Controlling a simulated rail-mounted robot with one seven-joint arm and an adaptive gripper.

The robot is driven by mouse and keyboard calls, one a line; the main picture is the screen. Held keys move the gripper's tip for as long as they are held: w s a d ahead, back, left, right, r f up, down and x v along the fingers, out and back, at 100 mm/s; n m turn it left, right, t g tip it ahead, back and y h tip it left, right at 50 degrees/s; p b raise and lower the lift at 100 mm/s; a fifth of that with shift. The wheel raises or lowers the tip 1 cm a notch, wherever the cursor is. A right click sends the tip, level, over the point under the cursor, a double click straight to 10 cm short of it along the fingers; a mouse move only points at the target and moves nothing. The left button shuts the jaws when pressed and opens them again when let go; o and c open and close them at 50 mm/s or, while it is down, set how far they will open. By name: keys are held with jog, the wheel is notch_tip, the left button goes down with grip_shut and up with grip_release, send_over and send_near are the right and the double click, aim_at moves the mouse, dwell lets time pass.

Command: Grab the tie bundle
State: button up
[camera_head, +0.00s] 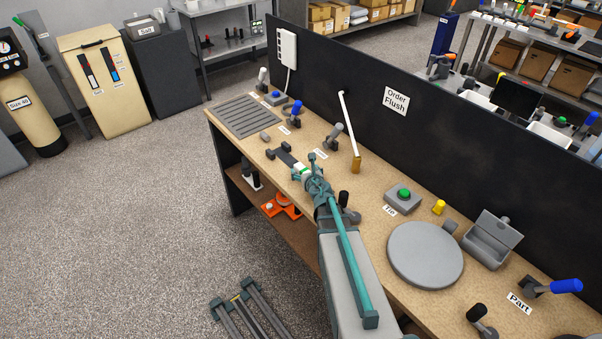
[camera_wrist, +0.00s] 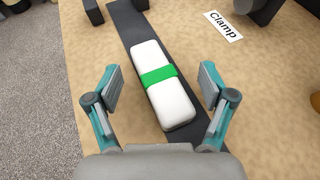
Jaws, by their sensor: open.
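The tie bundle (camera_wrist: 168,98) is a white, rounded block with a green band around its middle. It lies on a dark strip (camera_wrist: 133,30) on the tan bench. In the wrist view it sits between and slightly ahead of the two fingers of my open gripper (camera_wrist: 155,88), with a gap on each side. In the head view my gripper (camera_head: 313,180) is over the bench's near edge, and only a small part of the bundle (camera_head: 300,170) shows beside it.
A "Clamp" label (camera_wrist: 224,26) lies right of the strip. Levers with a grey knob (camera_head: 333,131) and a blue knob (camera_head: 295,112) stand behind. A grey turntable (camera_head: 425,254) and a green-button box (camera_head: 403,198) are to the right. A dark partition (camera_head: 440,125) backs the bench.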

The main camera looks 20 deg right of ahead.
jog(key=shift+s, duration=0.1)
jog(key=shift+r, duration=0.1)
jog(key=shift+c, duration=1.2)
grip_shut()
